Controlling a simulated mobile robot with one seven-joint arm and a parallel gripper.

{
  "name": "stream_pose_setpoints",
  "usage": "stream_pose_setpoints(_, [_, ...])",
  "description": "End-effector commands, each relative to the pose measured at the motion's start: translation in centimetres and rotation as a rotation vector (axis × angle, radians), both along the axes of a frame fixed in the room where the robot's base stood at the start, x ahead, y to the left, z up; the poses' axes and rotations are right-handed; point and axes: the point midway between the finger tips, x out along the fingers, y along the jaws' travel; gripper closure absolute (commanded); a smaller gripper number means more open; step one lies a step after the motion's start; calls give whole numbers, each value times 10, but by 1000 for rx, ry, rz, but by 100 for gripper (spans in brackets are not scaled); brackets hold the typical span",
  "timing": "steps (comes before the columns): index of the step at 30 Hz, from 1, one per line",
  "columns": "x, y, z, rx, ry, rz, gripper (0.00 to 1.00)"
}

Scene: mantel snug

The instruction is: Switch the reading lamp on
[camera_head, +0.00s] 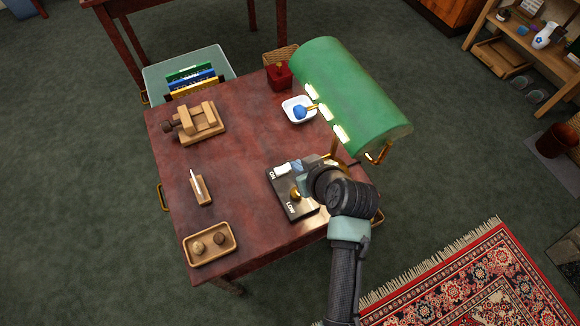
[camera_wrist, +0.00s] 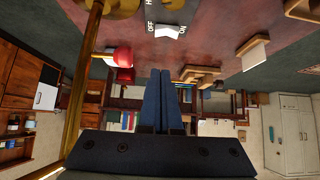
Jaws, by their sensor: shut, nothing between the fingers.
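The reading lamp has a green shade (camera_head: 350,95) over the right side of the table, with bright pale patches along its left edge. I cannot tell whether it is lit. Its dark base plate (camera_head: 282,190) lies below, with ON and LOW lettering and a brass knob (camera_head: 296,193). A white rocker switch (camera_wrist: 171,31) sits between OFF and ON lettering in the wrist view. My gripper (camera_head: 301,168) is over the plate, close to the switch, and partly hides the plate. In the wrist view its blue fingers (camera_wrist: 160,74) are together and empty.
A brass lamp stem (camera_wrist: 80,95) stands close on the left in the wrist view. The table (camera_head: 235,140) also holds a white dish (camera_head: 288,110), a red box (camera_head: 279,75), a wooden tray (camera_head: 209,258) and a wooden press-like piece (camera_head: 200,122). The table's middle is clear.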

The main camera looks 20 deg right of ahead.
Motion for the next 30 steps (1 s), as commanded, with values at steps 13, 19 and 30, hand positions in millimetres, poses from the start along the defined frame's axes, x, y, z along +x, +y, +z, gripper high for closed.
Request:
stream_pose_setpoints(13, [48,2,-66,1,3,0,100])
stream_pose_setpoints(19, [48,2,-85,-1,0,-1,100])
stream_pose_setpoints(30, [48,2,-88,-1,-1,-1,100])
